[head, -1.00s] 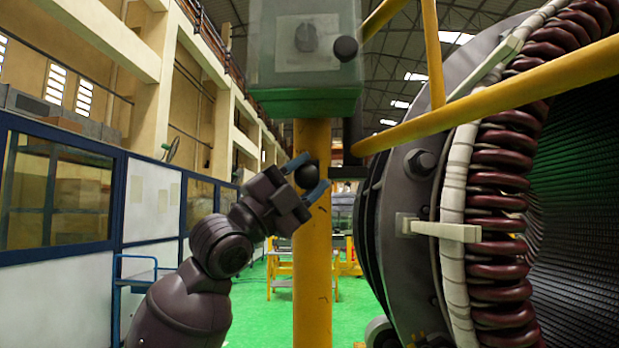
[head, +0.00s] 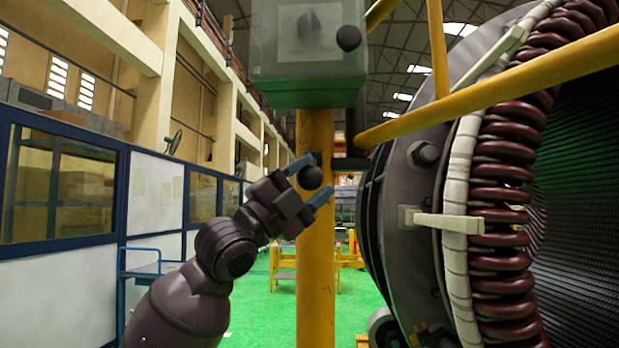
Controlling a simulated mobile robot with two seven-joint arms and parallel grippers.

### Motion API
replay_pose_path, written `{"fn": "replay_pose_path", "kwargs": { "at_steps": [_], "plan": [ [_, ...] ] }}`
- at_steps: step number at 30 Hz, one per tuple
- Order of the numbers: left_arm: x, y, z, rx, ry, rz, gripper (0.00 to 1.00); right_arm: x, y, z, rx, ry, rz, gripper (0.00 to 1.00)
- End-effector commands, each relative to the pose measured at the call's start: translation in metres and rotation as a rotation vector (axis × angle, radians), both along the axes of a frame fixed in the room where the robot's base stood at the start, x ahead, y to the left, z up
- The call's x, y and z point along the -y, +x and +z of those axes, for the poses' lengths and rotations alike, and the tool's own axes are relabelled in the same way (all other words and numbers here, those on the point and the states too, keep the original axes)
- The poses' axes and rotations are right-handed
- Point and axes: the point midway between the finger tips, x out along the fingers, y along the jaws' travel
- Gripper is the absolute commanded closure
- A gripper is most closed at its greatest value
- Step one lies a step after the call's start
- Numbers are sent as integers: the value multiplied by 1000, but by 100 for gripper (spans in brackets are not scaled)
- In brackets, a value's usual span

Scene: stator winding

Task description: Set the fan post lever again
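A yellow post (head: 316,280) stands upright near the middle of the head view. A grey-green box (head: 307,93) sits on its top, with a dial (head: 309,28) and a black ball knob (head: 348,38) on the side facing me. A second black ball (head: 310,177) shows in front of the post, below the box; it looks like a lever knob, but its stem is hidden. My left gripper (head: 311,180) has its two blue-grey fingers on either side of this ball. The fingers look open, with a small gap on the lower side. My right gripper is out of view.
A large stator (head: 400,190) with dark red coils (head: 497,200) fills the right side. Yellow rails (head: 490,95) cross in front of it. A blue-framed partition (head: 75,290) stands at the left.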

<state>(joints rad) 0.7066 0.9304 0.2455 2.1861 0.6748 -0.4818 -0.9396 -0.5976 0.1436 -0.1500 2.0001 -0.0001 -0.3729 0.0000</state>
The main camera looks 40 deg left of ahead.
Motion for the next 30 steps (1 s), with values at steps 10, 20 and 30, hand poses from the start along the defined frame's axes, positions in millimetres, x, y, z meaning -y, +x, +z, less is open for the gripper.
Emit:
{"fn": "replay_pose_path", "kwargs": {
  "at_steps": [10, 20, 30],
  "plan": [
    [0, -2, 2, 6, 1, 0, 31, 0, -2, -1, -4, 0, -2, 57],
    [-9, -17, -15, 4, 3, 2, 31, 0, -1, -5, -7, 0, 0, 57],
    [-26, -47, -42, 2, 2, 2, 31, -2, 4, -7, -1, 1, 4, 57]
  ]
}}
